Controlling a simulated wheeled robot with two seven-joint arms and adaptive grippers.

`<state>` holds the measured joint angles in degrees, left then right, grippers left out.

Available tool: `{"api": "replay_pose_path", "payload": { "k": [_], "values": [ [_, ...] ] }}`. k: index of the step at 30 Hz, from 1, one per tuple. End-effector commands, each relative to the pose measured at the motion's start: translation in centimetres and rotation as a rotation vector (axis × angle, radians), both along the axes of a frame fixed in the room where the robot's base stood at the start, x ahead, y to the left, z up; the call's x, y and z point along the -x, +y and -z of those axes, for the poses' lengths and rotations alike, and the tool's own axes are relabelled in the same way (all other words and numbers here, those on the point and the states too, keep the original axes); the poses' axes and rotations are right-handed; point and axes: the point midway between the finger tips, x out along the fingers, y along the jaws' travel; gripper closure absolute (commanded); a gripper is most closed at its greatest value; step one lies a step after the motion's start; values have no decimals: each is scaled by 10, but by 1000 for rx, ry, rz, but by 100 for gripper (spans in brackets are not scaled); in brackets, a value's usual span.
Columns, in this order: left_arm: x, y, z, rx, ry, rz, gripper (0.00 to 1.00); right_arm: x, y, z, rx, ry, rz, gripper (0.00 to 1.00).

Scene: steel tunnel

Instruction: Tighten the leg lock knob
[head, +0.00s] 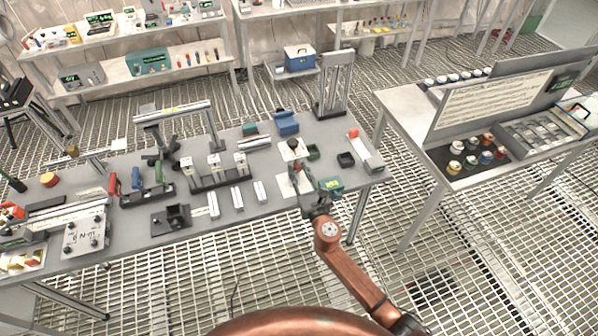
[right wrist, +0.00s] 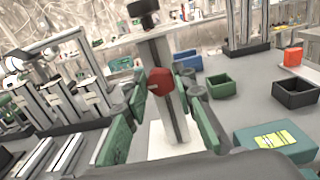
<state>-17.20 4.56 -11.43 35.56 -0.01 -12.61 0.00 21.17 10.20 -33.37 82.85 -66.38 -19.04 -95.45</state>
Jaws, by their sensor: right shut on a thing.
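The leg is an upright grey post (right wrist: 171,105) on a white plate (head: 286,186), with a black cap (right wrist: 143,10) on top. Its lock knob is a red knob (right wrist: 160,82) on the side of the post facing my right wrist camera. My right gripper (right wrist: 160,98) has its green fingers on either side of the knob, shut on it. In the head view my right gripper (head: 299,180) is at the post near the table's front edge, and the knob is small there. My left gripper is not in view.
A teal box with a yellow label (right wrist: 272,143) stands close right of my right gripper. Open green (right wrist: 222,86) and black (right wrist: 296,93) bins stand beyond. Metal bars (head: 237,198) and a clamp rack (head: 217,174) lie to the left.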

Motion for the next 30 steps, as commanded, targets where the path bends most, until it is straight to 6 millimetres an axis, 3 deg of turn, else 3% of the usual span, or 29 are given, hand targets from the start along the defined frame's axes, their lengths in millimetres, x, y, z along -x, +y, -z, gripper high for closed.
{"api": "replay_pose_path", "payload": {
  "k": [6, 17, 30],
  "values": [
    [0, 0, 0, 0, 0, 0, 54, 0, 0, 0, 0, 0, 0, 100],
    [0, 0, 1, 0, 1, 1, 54, 0, -1, 0, -66, 22, 1, 100],
    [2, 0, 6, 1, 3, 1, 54, 0, -1, 1, -362, 119, 0, 100]
  ]
}}
